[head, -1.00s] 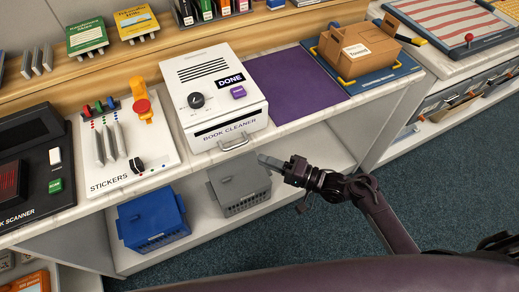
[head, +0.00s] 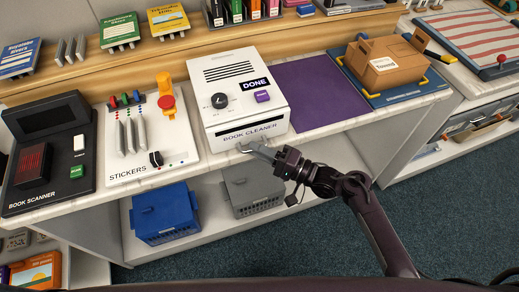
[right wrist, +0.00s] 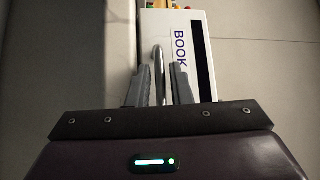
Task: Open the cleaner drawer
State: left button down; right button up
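The white book cleaner (head: 232,92) stands on the counter, with a black dial, a purple button and a DONE label on top. Its front carries the words BOOK CLEANER and a metal drawer handle (head: 247,146) low down. The drawer looks shut. My right gripper (head: 262,152) is at the handle. In the right wrist view my right gripper (right wrist: 159,88) has its two fingers apart, with the handle (right wrist: 158,62) reaching between them. Contact with the handle is not clear. My left gripper is not in view.
The stickers panel (head: 182,168) and the book scanner (head: 62,190) stand left of the cleaner. A purple mat (head: 315,92) and a cardboard box (head: 385,62) lie to the right. Blue (head: 165,213) and grey (head: 252,190) crates sit on the shelf below.

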grip_shut()
jog(key=shift+s, duration=0.1)
jog(key=s+d+p, duration=0.3)
jog(key=s+p, duration=0.2)
jog(key=s, duration=0.4)
jog(key=s+d+p, duration=0.3)
jog(key=s+p, duration=0.2)
jog(key=s, duration=0.5)
jog(key=shift+d, duration=0.15)
grip_release()
